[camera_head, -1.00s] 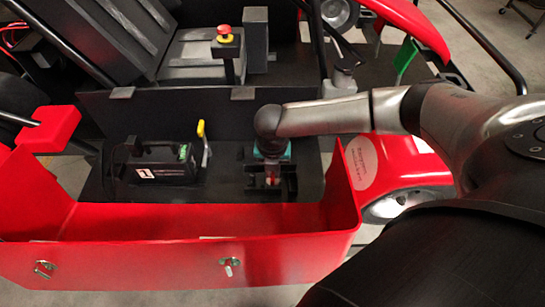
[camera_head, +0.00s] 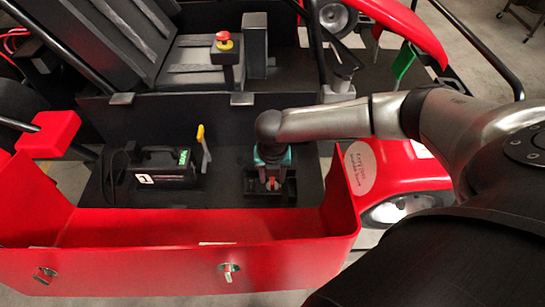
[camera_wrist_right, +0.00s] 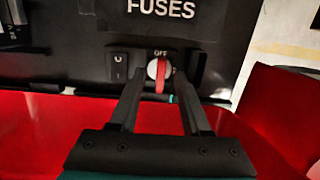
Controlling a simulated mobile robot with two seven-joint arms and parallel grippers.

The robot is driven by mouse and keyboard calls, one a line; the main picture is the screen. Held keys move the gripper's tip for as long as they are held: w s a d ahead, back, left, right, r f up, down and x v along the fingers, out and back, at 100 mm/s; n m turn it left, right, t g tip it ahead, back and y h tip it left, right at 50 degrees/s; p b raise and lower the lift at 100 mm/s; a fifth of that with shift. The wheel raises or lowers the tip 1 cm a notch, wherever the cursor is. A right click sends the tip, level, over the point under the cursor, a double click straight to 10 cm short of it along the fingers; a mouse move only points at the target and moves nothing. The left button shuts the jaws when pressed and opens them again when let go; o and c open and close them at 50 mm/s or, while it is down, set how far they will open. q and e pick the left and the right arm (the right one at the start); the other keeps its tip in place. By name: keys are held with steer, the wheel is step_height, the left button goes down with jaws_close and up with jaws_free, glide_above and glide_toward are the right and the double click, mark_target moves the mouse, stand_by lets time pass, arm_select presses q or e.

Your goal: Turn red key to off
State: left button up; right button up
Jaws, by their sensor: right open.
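The red key (camera_wrist_right: 160,76) sits in a round silver switch below a small "OFF" label on a black panel (camera_wrist_right: 228,55). In the wrist view its red handle stands upright in the picture. My right gripper (camera_wrist_right: 158,92) is open, with one finger on each side of the key. I cannot tell whether the fingers touch it. In the head view my right gripper (camera_head: 271,180) reaches down over the black fuse box, and the red key (camera_head: 271,185) shows small between the fingers. My left gripper is not in view.
A black rocker switch (camera_wrist_right: 117,66) is left of the key, under the "FUSES" label (camera_wrist_right: 160,9). A red body panel (camera_head: 140,265) runs along the near side. A black battery-like box (camera_head: 165,168) and a yellow-tipped lever (camera_head: 202,145) stand to the left.

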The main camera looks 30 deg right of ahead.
mark_target(273, 185)
step_height(273, 185, up, 15)
steer(key=s+p, duration=0.1)
steer(key=shift+s+a, duration=0.3)
steer(key=shift+a, duration=0.15)
